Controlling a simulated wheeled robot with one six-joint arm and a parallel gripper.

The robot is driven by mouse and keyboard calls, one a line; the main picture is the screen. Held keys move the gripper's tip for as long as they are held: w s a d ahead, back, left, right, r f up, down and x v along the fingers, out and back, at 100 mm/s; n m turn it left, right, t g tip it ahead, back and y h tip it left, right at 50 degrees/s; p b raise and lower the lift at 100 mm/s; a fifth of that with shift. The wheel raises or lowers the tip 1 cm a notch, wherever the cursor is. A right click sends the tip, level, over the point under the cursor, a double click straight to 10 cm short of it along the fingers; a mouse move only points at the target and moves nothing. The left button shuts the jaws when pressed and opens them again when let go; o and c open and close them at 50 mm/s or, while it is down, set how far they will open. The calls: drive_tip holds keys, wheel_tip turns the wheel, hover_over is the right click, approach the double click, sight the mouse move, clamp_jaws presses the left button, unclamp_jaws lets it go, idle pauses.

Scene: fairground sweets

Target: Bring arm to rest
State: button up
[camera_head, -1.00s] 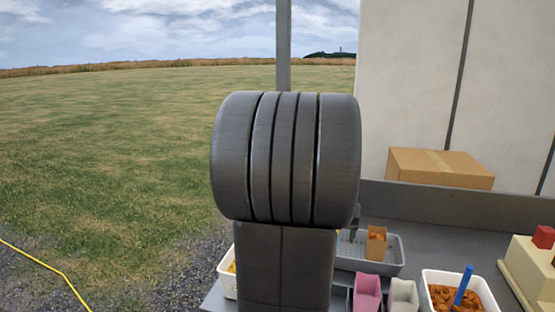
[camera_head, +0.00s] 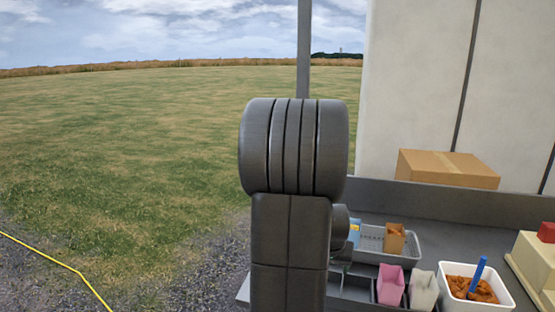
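My arm stands upright in the middle of the view, its dark grey links in front of the left part of the counter (camera_head: 470,225). My gripper cannot be made out; it is out of view or hidden behind the arm links. I cannot tell whether it holds anything.
A grey tray (camera_head: 413,257) holds an orange-brown packet (camera_head: 395,238) and a blue one (camera_head: 354,232). Nearer stand a pink bag (camera_head: 390,284), a pale bag (camera_head: 424,290) and a white tub (camera_head: 506,300) with a blue-handled scoop (camera_head: 478,272). A cardboard box (camera_head: 447,168) is behind. Grass lies left.

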wheel_tip(320, 180, down, 2)
drive_tip(key=shift+d+f, duration=0.1)
drive_tip(key=shift+s+r, duration=0.15)
drive_tip(key=shift+r, duration=0.4)
